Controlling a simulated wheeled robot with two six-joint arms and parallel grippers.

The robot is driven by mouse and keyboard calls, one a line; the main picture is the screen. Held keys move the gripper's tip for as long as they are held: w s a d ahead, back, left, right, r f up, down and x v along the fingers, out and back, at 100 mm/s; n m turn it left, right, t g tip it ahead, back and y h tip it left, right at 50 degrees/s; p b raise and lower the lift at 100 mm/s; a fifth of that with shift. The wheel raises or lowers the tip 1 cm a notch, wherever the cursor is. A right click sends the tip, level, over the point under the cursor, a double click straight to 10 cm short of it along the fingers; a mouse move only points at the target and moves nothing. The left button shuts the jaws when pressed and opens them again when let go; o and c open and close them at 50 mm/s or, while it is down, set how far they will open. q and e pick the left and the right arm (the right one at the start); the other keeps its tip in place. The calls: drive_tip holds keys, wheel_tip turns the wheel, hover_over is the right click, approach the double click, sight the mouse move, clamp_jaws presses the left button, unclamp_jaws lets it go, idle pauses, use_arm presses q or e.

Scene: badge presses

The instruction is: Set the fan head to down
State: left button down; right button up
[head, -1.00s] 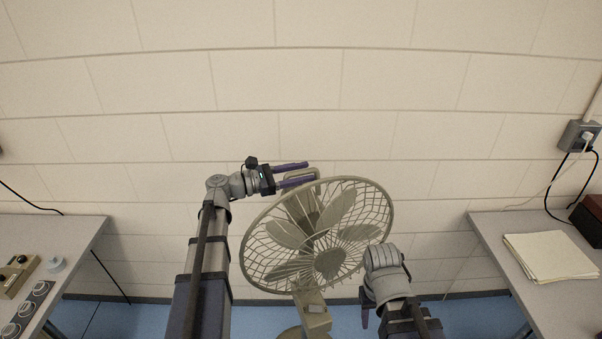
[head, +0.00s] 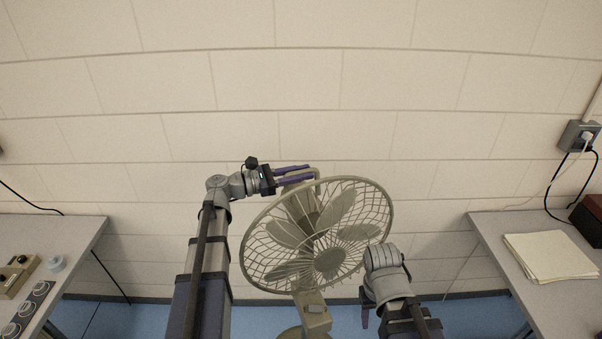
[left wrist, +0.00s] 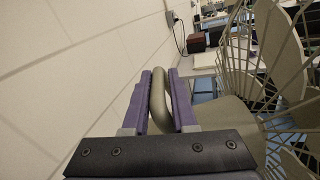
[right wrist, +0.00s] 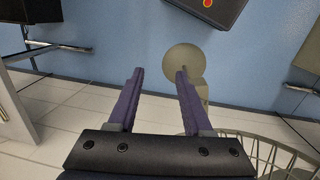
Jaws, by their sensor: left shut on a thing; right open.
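The beige fan head (head: 318,235) with its round wire cage stands in the middle of the head view, tilted, on a stand (head: 313,312). A loop handle (head: 317,175) rises behind the top of the cage. My left gripper (head: 308,175) is at this handle. In the left wrist view the handle (left wrist: 160,100) runs between the two purple fingers, which are shut on it. My right gripper (right wrist: 158,75) is open and empty; in the right wrist view it points at the floor, with the fan's round base (right wrist: 184,57) beyond the fingers. In the head view its fingers are mostly hidden.
A grey table at left (head: 75,232) holds several dials and a beige device (head: 14,277). A table at right (head: 490,222) carries a paper stack (head: 550,256) and a dark red box (head: 590,222). The block wall is close behind the fan.

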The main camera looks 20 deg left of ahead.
use_arm(q)
drive_tip(key=shift+w+a+r, duration=0.1)
drive_tip(key=shift+w+r, duration=0.05)
idle(0.7)
drive_tip(key=shift+s+d+r+m+p, duration=0.15)
drive_tip(key=shift+s+d+m+p, duration=0.2)
drive_tip(key=shift+s+m, duration=0.25)
drive_tip(key=s+d+m, duration=0.2)
drive_tip(key=shift+s+r+m, duration=0.2)
drive_tip(key=shift+s+m, duration=0.1)
drive_tip(key=shift+s, duration=0.05)
drive_tip(key=shift+s+d, duration=0.3)
drive_tip(key=shift+s, duration=0.2)
drive_tip(key=shift+w+f, duration=0.1)
drive_tip(key=c, duration=0.8)
unclamp_jaws()
drive_tip(key=shift+a, duration=0.1)
drive_tip(key=shift+a, duration=0.15)
drive_tip(key=v, duration=0.7)
drive_tip(key=shift+a, duration=0.2)
